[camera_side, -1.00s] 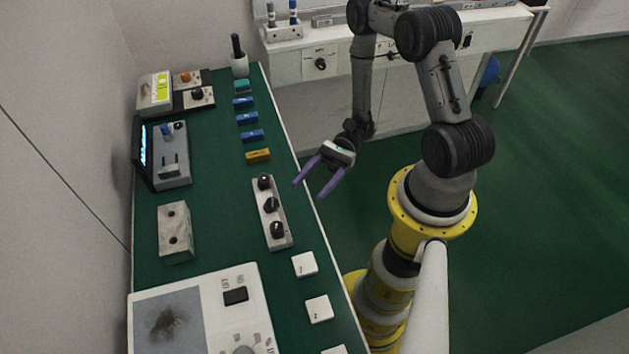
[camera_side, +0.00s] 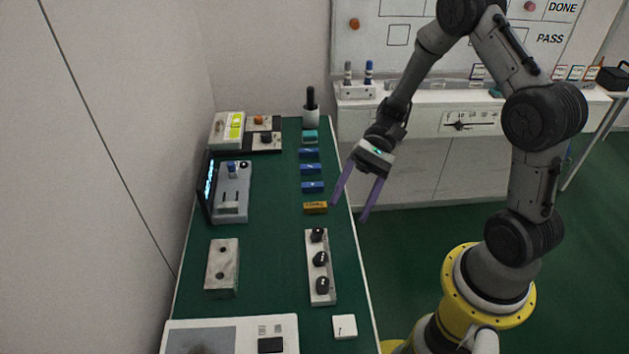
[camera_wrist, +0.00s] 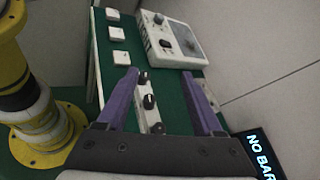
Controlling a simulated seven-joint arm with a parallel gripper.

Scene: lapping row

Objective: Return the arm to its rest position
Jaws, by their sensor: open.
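My gripper (camera_side: 348,211) is open and empty, with its two purple fingers apart. In the side view it hangs in the air near the right edge of the green bench (camera_side: 264,231), close to the yellow block (camera_side: 315,208). In the wrist view my gripper (camera_wrist: 163,73) points over the bench, with the panel with black knobs (camera_wrist: 150,101) showing between the fingers. Nothing is between the fingertips.
Several blue blocks (camera_side: 311,169) stand in a row beyond the yellow block. A grey two-hole block (camera_side: 222,267), a screen device (camera_side: 232,192) and a white square (camera_side: 344,326) are on the bench. A white counter (camera_side: 450,155) stands behind. Green floor is free at right.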

